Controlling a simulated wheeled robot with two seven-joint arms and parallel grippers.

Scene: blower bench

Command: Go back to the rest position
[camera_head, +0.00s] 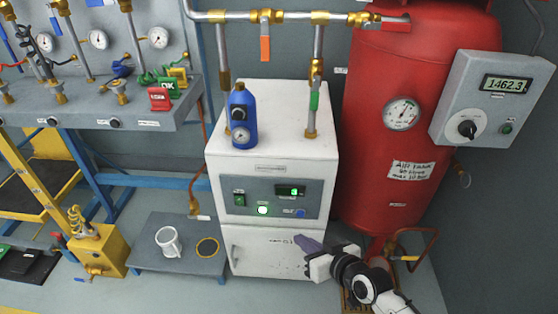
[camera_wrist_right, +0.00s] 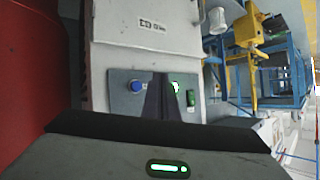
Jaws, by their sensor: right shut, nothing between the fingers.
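My right gripper (camera_head: 305,243) is at the lower right of the head view, in front of the white blower cabinet (camera_head: 270,157). Its fingers are shut and nothing shows between them. They point left, just below the cabinet's control panel (camera_head: 237,198); whether they touch the cabinet I cannot tell. In the right wrist view the shut dark fingers (camera_wrist_right: 155,100) overlap the panel (camera_wrist_right: 127,97), between its blue button (camera_wrist_right: 136,86) and green lights. My left gripper is not in view.
A red tank (camera_head: 385,120) stands right of the cabinet, close to my right arm. A blue bottle (camera_head: 241,117) stands on the cabinet. A white mug (camera_head: 169,242) stands on a low grey table (camera_head: 160,222) at left. A gauge bench (camera_head: 85,112) is at the back left.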

